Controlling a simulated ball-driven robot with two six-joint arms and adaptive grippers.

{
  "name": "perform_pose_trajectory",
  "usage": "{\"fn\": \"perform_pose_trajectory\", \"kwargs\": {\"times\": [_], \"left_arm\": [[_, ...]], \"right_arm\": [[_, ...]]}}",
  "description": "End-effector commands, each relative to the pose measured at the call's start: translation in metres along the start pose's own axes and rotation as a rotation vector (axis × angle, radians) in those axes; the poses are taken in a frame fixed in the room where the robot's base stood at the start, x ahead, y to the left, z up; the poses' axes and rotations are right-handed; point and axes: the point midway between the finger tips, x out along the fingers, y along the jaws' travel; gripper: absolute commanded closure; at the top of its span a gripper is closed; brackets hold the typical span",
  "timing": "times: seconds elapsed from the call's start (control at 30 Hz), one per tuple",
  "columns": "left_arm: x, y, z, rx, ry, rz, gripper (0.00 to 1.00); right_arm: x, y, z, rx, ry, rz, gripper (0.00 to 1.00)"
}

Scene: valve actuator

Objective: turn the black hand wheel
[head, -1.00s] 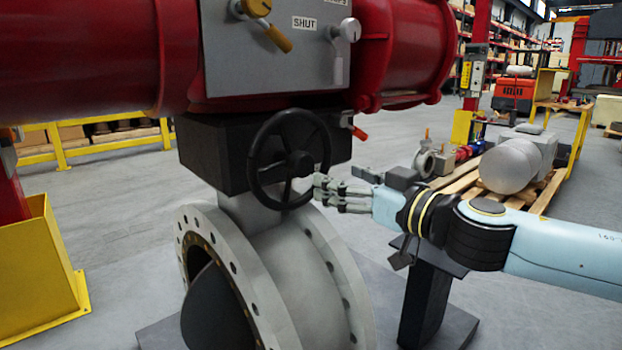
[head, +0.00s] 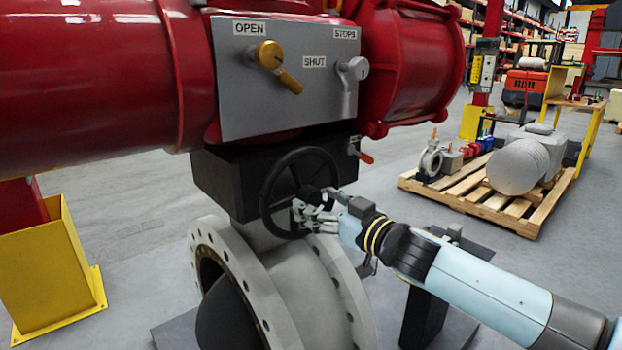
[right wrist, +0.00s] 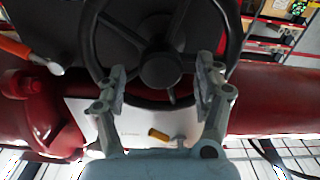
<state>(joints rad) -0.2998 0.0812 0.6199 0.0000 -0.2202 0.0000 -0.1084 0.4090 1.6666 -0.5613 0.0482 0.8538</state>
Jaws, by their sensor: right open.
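The black hand wheel (head: 272,190) is mounted on the front of the black gearbox, under the grey panel, in the head view. It has a round rim, spokes and a central hub. My right gripper (head: 297,212) is at the lower right of the wheel, close to the hub and rim. In the right wrist view the wheel (right wrist: 160,70) fills the upper middle, and my open right gripper (right wrist: 162,90) has one finger on each side of the hub, over the rim area. Whether the fingers touch the wheel is unclear. My left gripper is not seen.
The grey panel (head: 285,105) carries a brass lever (head: 278,66) and a silver lever (head: 347,85). A small red-handled lever (head: 362,154) sticks out right of the wheel. The flanged valve body (head: 285,285) is below. A loaded pallet (head: 470,200) stands behind at right.

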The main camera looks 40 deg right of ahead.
Motion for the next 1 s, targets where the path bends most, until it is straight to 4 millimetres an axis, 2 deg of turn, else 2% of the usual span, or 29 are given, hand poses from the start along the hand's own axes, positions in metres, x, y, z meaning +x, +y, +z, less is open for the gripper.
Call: {"fn": "perform_pose_trajectory", "kwargs": {"times": [0.03,0.23,0.57,1.0], "left_arm": [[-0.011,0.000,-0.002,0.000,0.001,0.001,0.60],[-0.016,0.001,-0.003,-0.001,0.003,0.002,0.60],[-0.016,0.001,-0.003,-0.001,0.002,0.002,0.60],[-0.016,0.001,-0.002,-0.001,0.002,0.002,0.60]], "right_arm": [[0.005,0.000,-0.005,0.003,-0.001,0.000,0.31],[0.025,0.000,-0.001,0.001,0.000,0.000,0.31],[0.029,-0.001,0.002,-0.001,-0.002,-0.001,0.31],[0.028,-0.001,0.001,-0.001,-0.002,-0.001,0.87]]}}
